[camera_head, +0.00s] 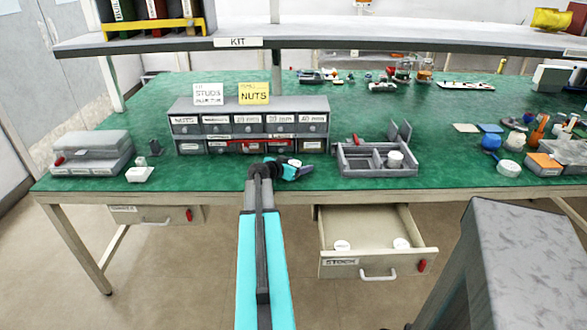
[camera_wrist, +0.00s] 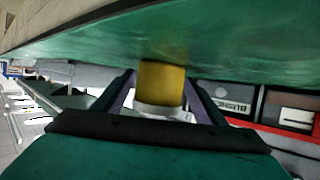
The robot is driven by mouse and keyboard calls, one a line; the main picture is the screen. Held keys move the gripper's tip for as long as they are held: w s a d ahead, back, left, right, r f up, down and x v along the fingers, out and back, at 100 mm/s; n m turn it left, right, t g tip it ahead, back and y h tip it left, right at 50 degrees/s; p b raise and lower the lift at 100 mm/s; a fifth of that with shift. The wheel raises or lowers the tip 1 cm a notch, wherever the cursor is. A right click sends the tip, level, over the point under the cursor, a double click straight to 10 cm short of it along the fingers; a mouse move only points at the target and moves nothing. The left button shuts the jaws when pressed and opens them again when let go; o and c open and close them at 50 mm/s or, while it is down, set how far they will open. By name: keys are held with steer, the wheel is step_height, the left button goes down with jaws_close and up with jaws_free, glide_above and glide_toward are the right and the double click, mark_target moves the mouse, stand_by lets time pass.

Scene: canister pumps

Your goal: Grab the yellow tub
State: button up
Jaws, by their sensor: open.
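The yellow tub (camera_wrist: 161,82) shows in the wrist view between the two fingers of my gripper (camera_wrist: 160,92). It has a yellow body and a white band at the end nearer the camera. The fingers stand open on both sides of it; I cannot tell whether either one touches it. In the head view my gripper (camera_head: 297,169) is low over the green bench, in front of the grey drawer cabinet. The tub cannot be made out there, and my arm covers part of that area.
The grey labelled drawer cabinet (camera_head: 248,106) stands just behind my gripper. A grey divided tray (camera_head: 370,171) with a white tub (camera_head: 395,159) is to the right. An open drawer (camera_head: 366,264) below holds two white tubs. The bench's front edge (camera_head: 200,195) is close.

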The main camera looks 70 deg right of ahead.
steer(key=c, duration=1.2)
steer(key=shift+r, duration=0.1)
steer(key=shift+r+b, duration=0.45)
steer(key=shift+r, duration=1.05)
steer(key=shift+s+a+r, duration=0.2)
steer(key=shift+a, duration=0.1)
steer(key=s+a+r, duration=0.1)
steer(key=s+a, duration=0.6)
steer(key=a, duration=0.4)
steer(key=shift+r, duration=0.3)
steer(key=p, duration=0.4)
steer(key=shift+s+a+r, duration=0.1)
steer(key=shift+s+a, duration=0.05)
steer(key=shift+a, duration=0.05)
